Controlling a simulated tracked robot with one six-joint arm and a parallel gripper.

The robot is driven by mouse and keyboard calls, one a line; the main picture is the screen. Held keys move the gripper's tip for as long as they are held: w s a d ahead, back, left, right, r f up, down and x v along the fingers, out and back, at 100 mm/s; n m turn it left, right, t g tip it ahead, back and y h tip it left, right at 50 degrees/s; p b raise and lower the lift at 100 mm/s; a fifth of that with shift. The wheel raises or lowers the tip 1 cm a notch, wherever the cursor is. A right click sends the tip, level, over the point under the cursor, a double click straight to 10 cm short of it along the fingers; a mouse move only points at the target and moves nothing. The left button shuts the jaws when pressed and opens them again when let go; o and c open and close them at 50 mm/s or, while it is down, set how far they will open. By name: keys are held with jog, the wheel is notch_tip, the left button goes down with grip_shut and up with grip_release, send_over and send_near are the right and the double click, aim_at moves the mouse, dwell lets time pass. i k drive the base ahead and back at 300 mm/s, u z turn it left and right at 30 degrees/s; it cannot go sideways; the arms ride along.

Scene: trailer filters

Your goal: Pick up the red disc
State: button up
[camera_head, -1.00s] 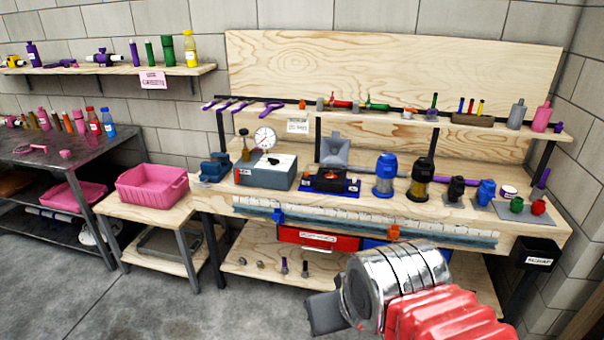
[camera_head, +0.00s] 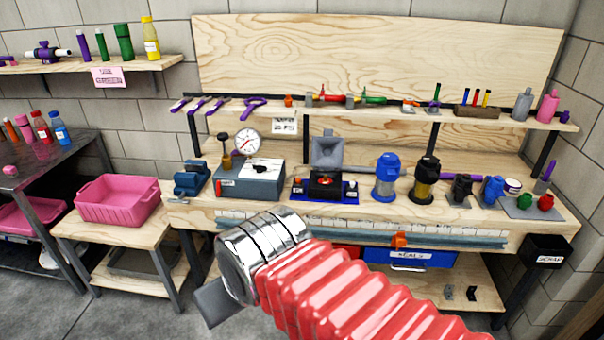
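A small red-orange round patch (camera_head: 325,181) shows inside a black device with a raised grey lid on the workbench. It may be the red disc, but it is too small to tell. My gripper (camera_head: 212,302) is at the lower middle left, in front of the bench and apart from that device. Only a flat grey part of it shows past my silver wrist; its fingertips and any opening are hidden.
The workbench (camera_head: 400,215) carries a gauge box (camera_head: 250,180), a blue-topped filter (camera_head: 387,178) and a dark filter with an amber body (camera_head: 423,182). A pink bin (camera_head: 117,205) sits on the lower table at left. A black scrap bin (camera_head: 546,252) hangs at right.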

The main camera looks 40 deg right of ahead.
aim_at(325, 180)
jog(key=z, duration=0.1)
jog(key=i, duration=0.95)
jog(key=z, duration=0.6)
jog(key=i, duration=0.55)
jog(key=z, duration=0.35)
